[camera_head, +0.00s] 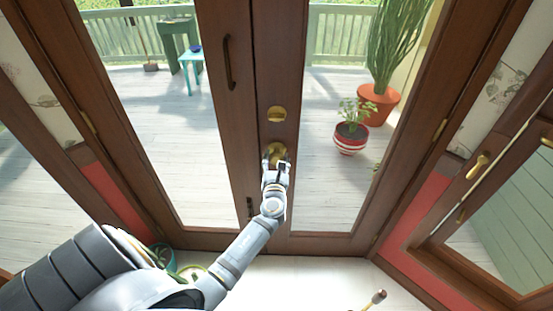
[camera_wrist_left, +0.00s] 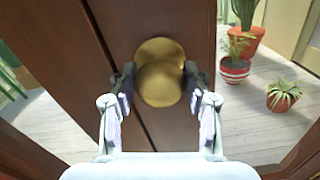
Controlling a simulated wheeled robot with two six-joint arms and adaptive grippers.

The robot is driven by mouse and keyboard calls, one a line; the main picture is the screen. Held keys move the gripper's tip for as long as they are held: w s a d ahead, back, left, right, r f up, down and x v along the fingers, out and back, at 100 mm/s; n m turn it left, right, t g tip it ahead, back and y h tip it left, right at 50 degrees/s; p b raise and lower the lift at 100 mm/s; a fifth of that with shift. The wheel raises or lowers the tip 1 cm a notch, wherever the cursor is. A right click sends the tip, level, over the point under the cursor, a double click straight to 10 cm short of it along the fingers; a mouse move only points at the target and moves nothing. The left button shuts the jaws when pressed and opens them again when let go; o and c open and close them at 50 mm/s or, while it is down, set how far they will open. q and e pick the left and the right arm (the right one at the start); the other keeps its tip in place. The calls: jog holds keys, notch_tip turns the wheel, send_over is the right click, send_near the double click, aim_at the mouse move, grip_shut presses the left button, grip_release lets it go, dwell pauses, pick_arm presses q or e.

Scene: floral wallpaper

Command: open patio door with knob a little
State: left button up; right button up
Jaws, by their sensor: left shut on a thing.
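The patio door (camera_head: 278,205) is a pair of dark brown wooden leaves with tall glass panes, and it looks closed in the head view. A round brass knob (camera_head: 272,150) is on the right leaf near the middle seam, below a brass lock plate (camera_head: 277,114). My left gripper (camera_head: 276,164) reaches up to the knob from below. In the left wrist view its two fingers (camera_wrist_left: 158,85) are on either side of the knob (camera_wrist_left: 160,82), shut on it. My right gripper is not in view.
Beyond the glass is a wooden deck (camera_head: 160,105) with a red-striped potted plant (camera_head: 350,140) and a larger terracotta pot (camera_head: 377,103). A window with a brass handle (camera_head: 478,165) is at the right. Small pots stand on the floor at the lower left.

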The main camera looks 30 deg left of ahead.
pick_arm(q)
jog(key=shift+n, duration=0.4)
grip_shut()
jog(key=n+b, duration=0.2)
jog(key=n, duration=0.1)
jog(key=shift+f+n, duration=0.15)
jog(key=shift+n, duration=0.25)
jog(key=n+b, duration=0.2)
jog(key=n, duration=0.3)
jog(key=shift+s+a+n+b, duration=0.1)
jog(key=shift+n+b, duration=0.2)
jog(key=shift+n, duration=0.1)
